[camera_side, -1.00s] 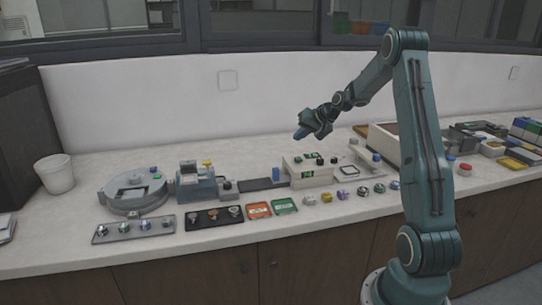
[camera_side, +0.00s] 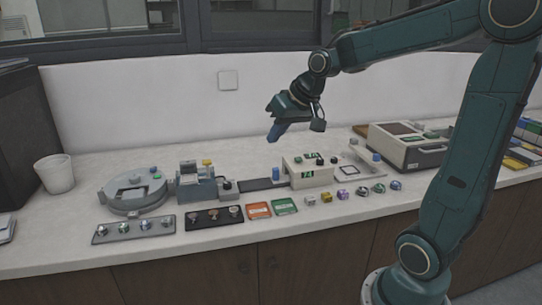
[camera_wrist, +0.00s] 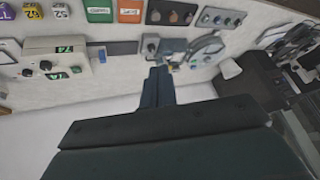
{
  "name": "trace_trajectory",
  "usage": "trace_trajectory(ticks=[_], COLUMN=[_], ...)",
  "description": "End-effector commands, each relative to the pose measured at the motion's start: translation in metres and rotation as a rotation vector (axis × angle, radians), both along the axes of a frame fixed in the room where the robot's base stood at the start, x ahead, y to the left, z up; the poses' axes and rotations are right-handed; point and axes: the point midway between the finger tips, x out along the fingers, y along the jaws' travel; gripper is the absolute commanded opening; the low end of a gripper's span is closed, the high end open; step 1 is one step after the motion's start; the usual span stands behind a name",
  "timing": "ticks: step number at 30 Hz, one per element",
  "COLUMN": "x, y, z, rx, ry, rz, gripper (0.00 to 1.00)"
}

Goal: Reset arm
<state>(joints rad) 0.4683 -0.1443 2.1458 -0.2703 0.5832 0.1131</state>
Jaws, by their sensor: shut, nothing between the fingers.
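My gripper (camera_side: 277,132) hangs in the air above the back of the counter, in front of the white wall. Its blue fingers are shut together and hold nothing. In the wrist view the closed fingers (camera_wrist: 158,88) point toward the counter equipment and touch nothing. The mounting press (camera_side: 196,183) is a grey-blue machine at centre left. A white box unit (camera_side: 307,171) with a green display stands below and right of my gripper, well apart from it.
A round grey machine (camera_side: 133,191) stands at left near a white cup (camera_side: 54,174). Orange (camera_side: 259,210) and green (camera_side: 284,206) trays, a black sample tray (camera_side: 214,217) and several small samples line the front. A large cream unit (camera_side: 405,147) stands at right. The air around my gripper is clear.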

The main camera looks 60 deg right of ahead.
Motion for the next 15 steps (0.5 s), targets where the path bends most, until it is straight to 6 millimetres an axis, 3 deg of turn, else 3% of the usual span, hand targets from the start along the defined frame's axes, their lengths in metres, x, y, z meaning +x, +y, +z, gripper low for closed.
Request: trace_trajectory(ticks=[1, 6, 15], x=[-0.01, -0.046, -0.115], y=[0.014, 0.049, 0.094], z=[0.004, 0.009, 0.006], rx=[-0.015, -0.056, -0.117], ry=[0.003, 0.028, 0.063], rz=[0.026, 0.099, 0.219], gripper=[0.0, 0.0, 0.0])
